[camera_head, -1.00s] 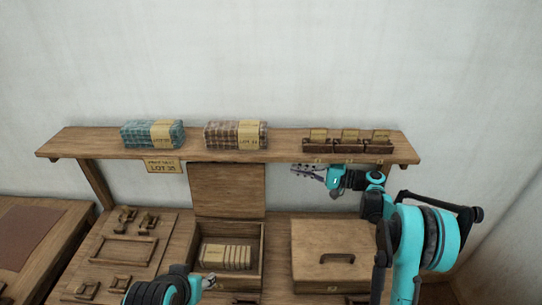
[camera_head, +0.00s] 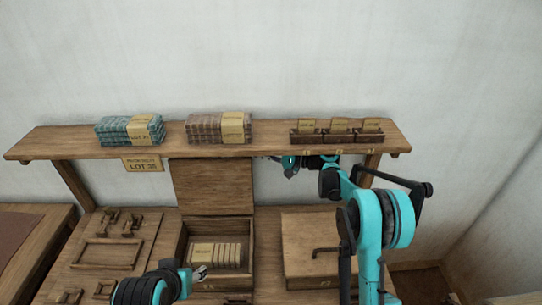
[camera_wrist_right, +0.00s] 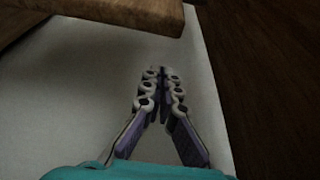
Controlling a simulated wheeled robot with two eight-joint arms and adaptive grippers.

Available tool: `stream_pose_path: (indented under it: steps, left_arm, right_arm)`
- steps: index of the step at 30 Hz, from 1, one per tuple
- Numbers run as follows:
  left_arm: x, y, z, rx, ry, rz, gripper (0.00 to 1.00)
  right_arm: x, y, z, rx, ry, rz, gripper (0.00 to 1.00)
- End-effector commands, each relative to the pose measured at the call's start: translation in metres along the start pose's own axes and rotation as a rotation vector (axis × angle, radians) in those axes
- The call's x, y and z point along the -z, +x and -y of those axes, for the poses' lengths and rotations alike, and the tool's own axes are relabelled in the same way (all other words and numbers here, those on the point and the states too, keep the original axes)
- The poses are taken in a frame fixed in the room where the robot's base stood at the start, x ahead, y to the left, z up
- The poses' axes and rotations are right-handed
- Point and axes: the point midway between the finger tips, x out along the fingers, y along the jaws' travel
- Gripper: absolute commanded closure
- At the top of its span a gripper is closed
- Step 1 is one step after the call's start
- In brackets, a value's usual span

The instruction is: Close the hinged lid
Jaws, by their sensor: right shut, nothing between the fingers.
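An open wooden box (camera_head: 249,262) stands on the table, with a row of pale blocks (camera_head: 215,254) inside. Its hinged lid (camera_head: 212,188) stands upright at the back, its top edge close under the shelf. My right gripper (camera_head: 266,158) is just right of the lid's upper right corner, partly hidden by the shelf. In the right wrist view, the right gripper (camera_wrist_right: 160,73) is shut and empty, with a wooden edge (camera_wrist_right: 110,12) above it, apart from the fingers. My left gripper (camera_head: 200,272) is low in front of the box; its fingers are too small to read.
A shelf (camera_head: 280,150) above carries two cloth bundles (camera_head: 130,129) (camera_head: 218,127) and small card holders (camera_head: 337,134). A shut box (camera_head: 300,240) with a handle stands right of the open one. A board (camera_head: 112,240) with wooden fittings lies left.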

Motion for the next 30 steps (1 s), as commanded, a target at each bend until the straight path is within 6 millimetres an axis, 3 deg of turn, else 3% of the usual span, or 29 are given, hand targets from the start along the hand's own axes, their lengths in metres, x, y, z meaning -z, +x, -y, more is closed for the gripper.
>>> stream_pose_path:
  steps: [7, 23, 30]
  left_arm:
    - [-0.004, 0.006, 0.0, 0.0, 0.0, 0.0, 0.51]
    - [-0.004, 0.006, 0.0, 0.0, 0.0, 0.0, 0.51]
    - [-0.007, 0.01, 0.0, 0.0, 0.0, 0.0, 0.51]
  right_arm:
    - [-0.028, -0.014, 0.0, 0.0, 0.0, -0.002, 1.0]
    - [-0.034, -0.016, 0.0, 0.002, -0.004, -0.002, 1.0]
    - [-0.045, -0.02, 0.001, 0.024, -0.068, -0.002, 1.0]
